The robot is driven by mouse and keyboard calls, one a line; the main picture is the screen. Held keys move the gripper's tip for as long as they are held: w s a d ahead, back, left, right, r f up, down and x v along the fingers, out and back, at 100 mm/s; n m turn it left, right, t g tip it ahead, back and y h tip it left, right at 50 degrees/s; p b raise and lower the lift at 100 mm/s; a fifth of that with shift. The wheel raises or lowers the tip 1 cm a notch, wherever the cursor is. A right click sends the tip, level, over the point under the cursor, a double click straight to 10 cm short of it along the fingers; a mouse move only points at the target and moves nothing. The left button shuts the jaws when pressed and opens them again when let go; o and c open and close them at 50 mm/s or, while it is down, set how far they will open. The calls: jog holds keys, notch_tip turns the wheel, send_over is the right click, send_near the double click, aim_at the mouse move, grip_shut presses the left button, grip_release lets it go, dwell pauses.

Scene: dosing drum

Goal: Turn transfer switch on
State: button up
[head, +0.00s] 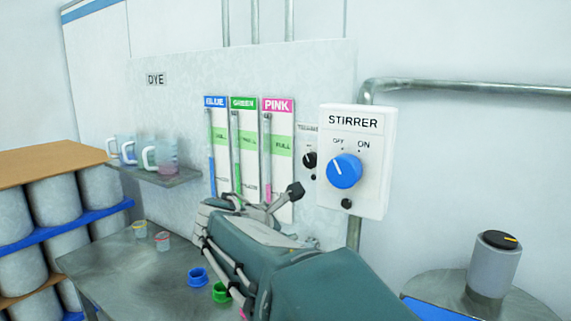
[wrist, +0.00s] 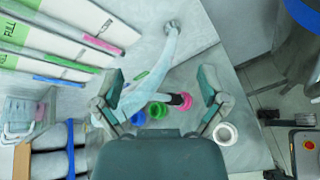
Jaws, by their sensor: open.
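The transfer switch (head: 310,160) is a small black knob on the pale wall panel, just left of the stirrer box. Its label (head: 307,128) is partly hidden by that box, and its setting is too small to read. My gripper (head: 265,203) is below and left of the knob, in front of the lower ends of the dye gauges, apart from the knob. In the wrist view my gripper (wrist: 162,88) has its fingers spread wide with nothing held between them. The transfer switch cannot be made out in the wrist view.
The white STIRRER box (head: 372,195) with a blue knob (head: 344,171) juts out beside the switch. BLUE, GREEN and PINK gauges (head: 278,155) stand left. A shelf (head: 160,177) holds clear jugs. Coloured cups (head: 198,277) stand on the table below. A grey canister (head: 493,268) is at right.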

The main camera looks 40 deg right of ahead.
aim_at(309, 163)
jog(key=w+d+r+n+h, duration=0.1)
jog(key=w+d+r+n, duration=0.1)
jog(key=d, duration=0.4)
jog(key=w+d+r+n+h, duration=0.2)
jog(key=w+d+n, duration=0.1)
jog(key=d, duration=0.3)
jog(key=w+d+r+n+h, duration=0.2)
jog(key=w+d, duration=0.3)
jog(key=d, duration=0.1)
jog(key=shift+r, duration=0.35)
jog(key=shift+s+a, duration=0.1)
jog(key=c, duration=1.1)
